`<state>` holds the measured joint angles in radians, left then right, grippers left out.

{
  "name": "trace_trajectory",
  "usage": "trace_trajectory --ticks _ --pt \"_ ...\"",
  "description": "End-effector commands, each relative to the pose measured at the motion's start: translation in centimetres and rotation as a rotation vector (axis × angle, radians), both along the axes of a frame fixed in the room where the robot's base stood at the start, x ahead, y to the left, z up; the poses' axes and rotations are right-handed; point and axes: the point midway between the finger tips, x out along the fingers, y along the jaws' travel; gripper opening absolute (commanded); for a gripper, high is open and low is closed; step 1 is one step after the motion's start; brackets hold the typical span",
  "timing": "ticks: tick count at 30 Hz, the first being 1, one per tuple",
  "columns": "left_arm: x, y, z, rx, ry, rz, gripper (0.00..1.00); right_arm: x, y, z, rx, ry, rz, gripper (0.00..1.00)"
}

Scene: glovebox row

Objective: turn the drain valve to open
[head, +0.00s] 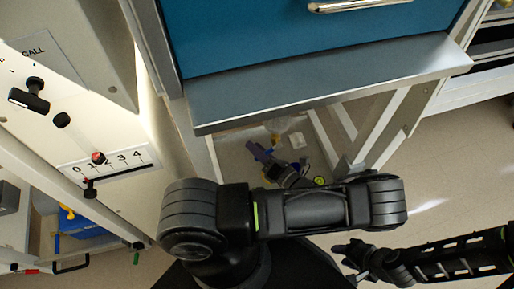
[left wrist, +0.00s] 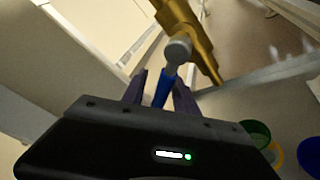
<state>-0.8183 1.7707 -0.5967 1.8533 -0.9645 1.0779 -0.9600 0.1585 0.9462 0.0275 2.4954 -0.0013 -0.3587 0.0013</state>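The drain valve shows in the left wrist view as a brass pipe body (left wrist: 190,35) with a grey round hub and a blue lever (left wrist: 166,88). My left gripper (left wrist: 160,90) has its two purple fingers apart, one on each side of the blue lever, with a gap showing at the left finger. In the head view my left gripper (head: 262,152) is low under the grey ledge, beside a small yellowish part of the valve (head: 281,124); my arm hides much there. My right gripper (head: 352,262) is dark, low at the right, away from the valve; its finger opening is unclear.
A grey ledge (head: 330,82) under a teal cabinet front (head: 300,35) overhangs the valve. White frame legs (head: 385,130) stand to the right. A pale panel (head: 130,125) with knobs and a 0–4 scale is at left. Open floor (head: 455,165) lies at right.

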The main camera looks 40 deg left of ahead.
Motion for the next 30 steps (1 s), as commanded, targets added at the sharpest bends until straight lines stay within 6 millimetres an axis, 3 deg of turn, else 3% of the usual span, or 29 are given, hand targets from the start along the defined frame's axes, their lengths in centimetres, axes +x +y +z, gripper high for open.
trace_trajectory --ticks 5,15,20,30 --pt "-0.2 -1.6 0.1 -0.003 -0.001 -0.002 0.35 0.0 0.0 0.2 0.000 0.000 0.000 0.36" --pt "-1.1 -6.8 0.5 -0.003 -0.001 -0.002 0.35 0.0 0.0 0.5 0.000 0.000 0.000 0.36" --pt "-1.3 -7.6 0.6 -0.002 -0.001 0.000 0.35 0.0 0.0 0.5 0.000 0.000 0.000 0.36" --pt "-1.0 -7.3 0.4 0.003 -0.007 0.011 0.35 0.0 0.0 0.3 0.000 0.000 0.000 0.36"
